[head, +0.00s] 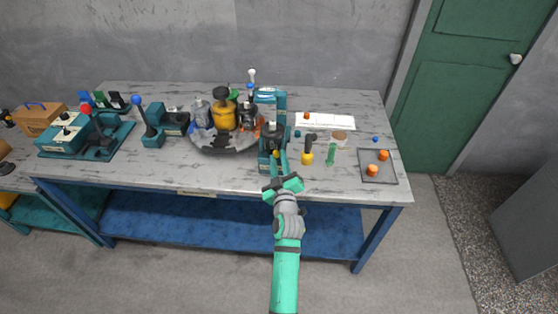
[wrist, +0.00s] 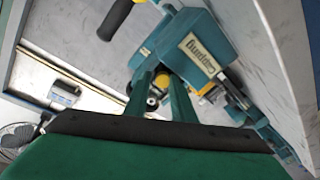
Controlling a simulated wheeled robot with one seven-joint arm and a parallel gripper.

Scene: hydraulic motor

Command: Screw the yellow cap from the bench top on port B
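The hydraulic motor unit (head: 270,140) stands upright on the bench, teal with a dark middle. In the wrist view its teal body (wrist: 200,50) carries a pale lettered plate. My gripper (head: 279,162) is at the front of this unit. In the wrist view its two green fingers (wrist: 162,84) close in on a round yellow cap (wrist: 162,79), which sits between the tips close to the unit. A dark round fitting shows just below the cap. Another yellow piece (wrist: 207,89) is right of the fingers. I cannot read any port label or tell whether the cap touches a port.
A yellow-and-black tool (head: 307,155) and a green bottle (head: 331,155) stand right of the unit. A dark-edged tray (head: 378,179) holds orange caps. A round dark tray (head: 225,148) with jars is to the left. The bench's front strip (head: 330,188) is clear.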

